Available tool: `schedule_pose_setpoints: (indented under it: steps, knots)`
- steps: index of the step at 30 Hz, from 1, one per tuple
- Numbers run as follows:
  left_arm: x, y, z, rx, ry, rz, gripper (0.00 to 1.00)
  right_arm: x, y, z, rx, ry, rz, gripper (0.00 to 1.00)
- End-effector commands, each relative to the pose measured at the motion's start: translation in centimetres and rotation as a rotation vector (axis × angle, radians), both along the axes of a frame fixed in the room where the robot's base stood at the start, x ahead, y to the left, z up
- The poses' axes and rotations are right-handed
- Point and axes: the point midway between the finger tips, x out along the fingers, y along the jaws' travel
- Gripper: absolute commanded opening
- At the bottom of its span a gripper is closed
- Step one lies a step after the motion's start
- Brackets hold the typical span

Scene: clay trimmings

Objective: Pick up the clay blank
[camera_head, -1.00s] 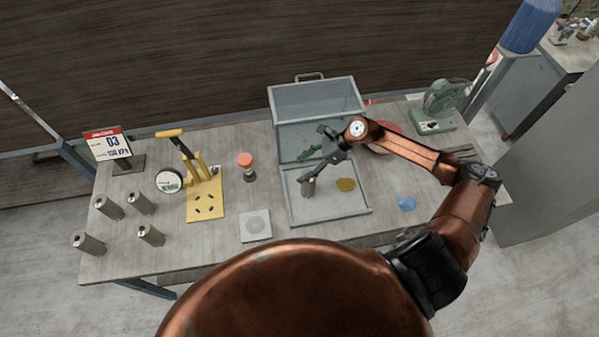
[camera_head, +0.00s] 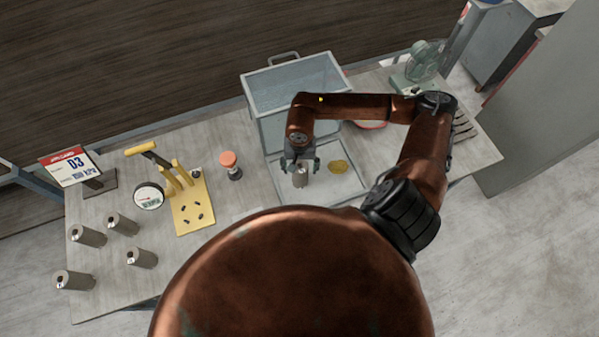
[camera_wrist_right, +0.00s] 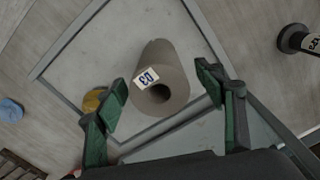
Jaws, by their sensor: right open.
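The clay blank (camera_head: 300,179), a grey-brown cylinder, stands in the shallow tray below my right gripper (camera_head: 301,165). In the right wrist view the blank (camera_wrist_right: 163,75) shows a round hole in its end and a small white label with dark characters. My right gripper (camera_wrist_right: 163,90) is open there, with one green-padded finger on each side of the blank. I see gaps between both pads and the blank, so they look apart from it. My left gripper is not in view.
A yellow lump (camera_head: 338,167) lies in the same tray (camera_head: 345,192), right of the blank. A clear-walled bin (camera_head: 262,95) stands behind. Several similar cylinders (camera_head: 122,224), a yellow stand (camera_head: 193,213) and an orange-topped item (camera_head: 230,165) are to the left. A fan (camera_head: 420,65) stands back right.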

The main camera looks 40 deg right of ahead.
Motion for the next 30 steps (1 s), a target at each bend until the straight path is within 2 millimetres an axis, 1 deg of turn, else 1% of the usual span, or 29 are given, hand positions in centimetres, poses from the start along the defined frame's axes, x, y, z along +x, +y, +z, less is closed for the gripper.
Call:
schedule_pose_setpoints:
  steps: [1, 3, 7, 10, 16, 30]
  knots:
    - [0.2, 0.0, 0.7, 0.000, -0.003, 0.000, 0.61, -0.2, 0.1, -0.6, 0.002, 0.004, -0.003, 0.63]
    - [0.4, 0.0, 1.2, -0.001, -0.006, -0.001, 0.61, -0.2, 0.1, -1.7, 0.002, 0.004, -0.004, 0.63]
    - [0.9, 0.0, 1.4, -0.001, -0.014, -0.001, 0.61, -0.1, 0.1, -3.2, 0.002, 0.002, -0.003, 0.63]
    - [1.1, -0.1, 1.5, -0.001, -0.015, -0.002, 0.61, -0.1, 0.1, -3.7, 0.001, 0.002, -0.002, 0.63]
    - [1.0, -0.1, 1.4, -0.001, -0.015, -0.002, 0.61, -0.1, 0.1, -3.7, 0.002, 0.001, -0.002, 0.63]
    - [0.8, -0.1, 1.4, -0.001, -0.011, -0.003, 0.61, -0.1, 0.1, -3.7, 0.001, 0.000, -0.002, 0.30]
